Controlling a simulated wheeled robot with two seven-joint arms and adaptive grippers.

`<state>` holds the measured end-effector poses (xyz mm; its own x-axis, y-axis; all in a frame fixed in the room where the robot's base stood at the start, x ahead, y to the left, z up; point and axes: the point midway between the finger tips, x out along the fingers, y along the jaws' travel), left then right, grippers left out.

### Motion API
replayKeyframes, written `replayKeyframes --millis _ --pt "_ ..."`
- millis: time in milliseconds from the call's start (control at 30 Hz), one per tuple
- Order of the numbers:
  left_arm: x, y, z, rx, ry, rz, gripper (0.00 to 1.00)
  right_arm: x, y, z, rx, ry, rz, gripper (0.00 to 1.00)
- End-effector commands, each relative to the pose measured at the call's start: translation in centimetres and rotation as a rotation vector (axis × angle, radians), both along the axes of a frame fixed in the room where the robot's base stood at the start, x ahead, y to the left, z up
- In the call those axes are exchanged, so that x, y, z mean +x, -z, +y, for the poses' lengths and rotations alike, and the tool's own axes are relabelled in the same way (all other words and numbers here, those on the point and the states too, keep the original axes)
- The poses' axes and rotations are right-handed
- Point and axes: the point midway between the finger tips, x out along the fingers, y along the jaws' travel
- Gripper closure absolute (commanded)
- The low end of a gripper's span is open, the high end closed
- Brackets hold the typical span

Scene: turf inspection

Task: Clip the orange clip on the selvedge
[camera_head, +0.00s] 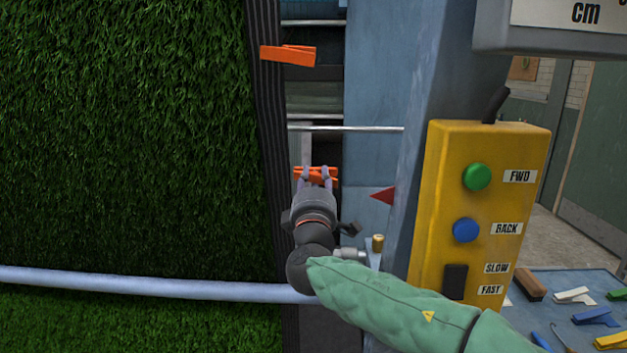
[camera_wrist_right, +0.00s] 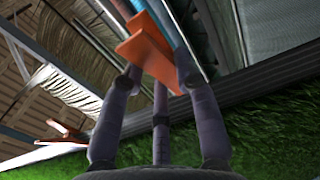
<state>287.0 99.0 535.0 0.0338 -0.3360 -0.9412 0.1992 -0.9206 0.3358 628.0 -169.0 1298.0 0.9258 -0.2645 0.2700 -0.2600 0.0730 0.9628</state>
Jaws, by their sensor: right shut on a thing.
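An orange clip (camera_head: 288,54) sits across the selvedge (camera_head: 266,110), the dark ribbed strip on the right edge of the green turf. My right gripper (camera_head: 316,176) is shut on a second orange clip (camera_head: 300,172), just right of the selvedge and lower down. In the head view this clip's left end looks close to the strip but apart from it. The right wrist view shows the held clip (camera_wrist_right: 150,45) between the fingers, with the selvedge (camera_wrist_right: 270,82) behind and the other clip (camera_wrist_right: 62,135) at the left. My left gripper is not in view.
A yellow control box (camera_head: 450,215) with green and blue buttons stands right of my right arm. A pale horizontal bar (camera_head: 150,285) crosses the turf low down. A small red pointer (camera_head: 384,195) is right of the gripper. A blue table (camera_head: 555,290) holds several coloured clips.

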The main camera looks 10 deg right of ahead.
Motion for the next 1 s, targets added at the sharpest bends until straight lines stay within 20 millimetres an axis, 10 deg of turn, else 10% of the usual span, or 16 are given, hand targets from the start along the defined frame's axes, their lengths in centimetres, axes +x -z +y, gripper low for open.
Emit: replayKeyframes --millis 1000 --pt "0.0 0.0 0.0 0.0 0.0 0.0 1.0 -5.4 1.5 1.6 0.0 -0.001 -0.001 0.9"
